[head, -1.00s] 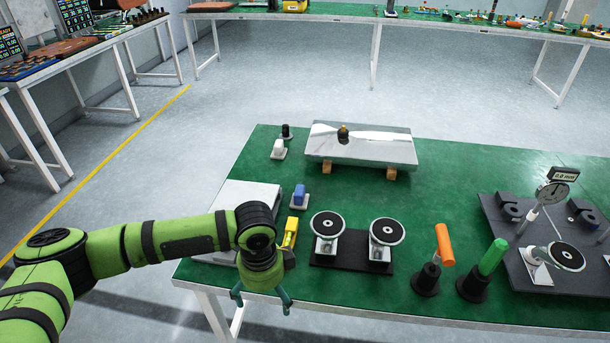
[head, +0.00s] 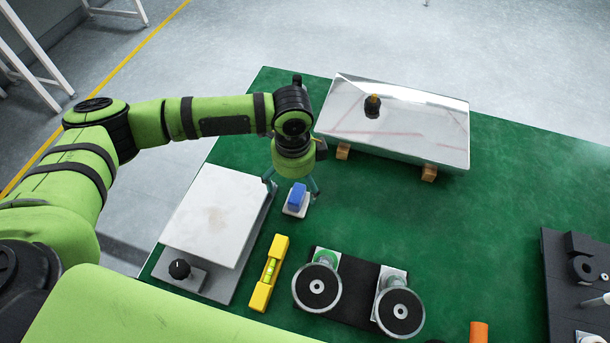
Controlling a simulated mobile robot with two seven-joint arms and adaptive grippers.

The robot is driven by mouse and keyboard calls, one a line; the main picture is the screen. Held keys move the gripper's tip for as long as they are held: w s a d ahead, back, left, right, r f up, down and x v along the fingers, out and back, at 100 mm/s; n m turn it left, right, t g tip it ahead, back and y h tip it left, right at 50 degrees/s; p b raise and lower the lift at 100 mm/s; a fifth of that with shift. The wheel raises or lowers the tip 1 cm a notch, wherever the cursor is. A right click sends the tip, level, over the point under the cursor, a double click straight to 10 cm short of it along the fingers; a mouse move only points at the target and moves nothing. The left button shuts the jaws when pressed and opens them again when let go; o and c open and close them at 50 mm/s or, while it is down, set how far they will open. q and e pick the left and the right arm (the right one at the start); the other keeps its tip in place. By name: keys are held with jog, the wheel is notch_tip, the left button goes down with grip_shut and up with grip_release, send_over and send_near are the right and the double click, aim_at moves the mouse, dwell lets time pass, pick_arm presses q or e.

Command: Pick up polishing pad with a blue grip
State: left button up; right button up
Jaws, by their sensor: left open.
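The polishing pad with a blue grip (head: 297,198) sits on the green table, right of the pale plate. Its grip is blue and its base is white. My left gripper (head: 291,190) is open, with its fingers reaching down around or just behind the blue grip. I cannot tell whether they touch it. The gripper body hides part of the table behind the pad. My right gripper is not in view.
A flat pale plate on a grey base (head: 215,215) lies to the left. A yellow level (head: 269,273) and two round black-faced tools (head: 317,287) are nearer. A shiny slab (head: 395,120) on wooden blocks stands behind right. Open green table (head: 500,200) lies right.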

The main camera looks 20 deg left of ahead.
aim_at(297, 194)
pick_arm(q)
jog(key=shift+s+f, duration=0.1)
jog(key=shift+f, duration=0.3)
jog(key=shift+s+f, duration=0.15)
jog(key=shift+f, duration=0.2)
notch_tip(297, 194, down, 5)
jog(key=shift+d+r, duration=0.15)
jog(key=shift+r, duration=0.05)
jog(key=shift+f, duration=0.25)
jog(key=shift+c, duration=0.4)
jog(key=c, duration=1.3)
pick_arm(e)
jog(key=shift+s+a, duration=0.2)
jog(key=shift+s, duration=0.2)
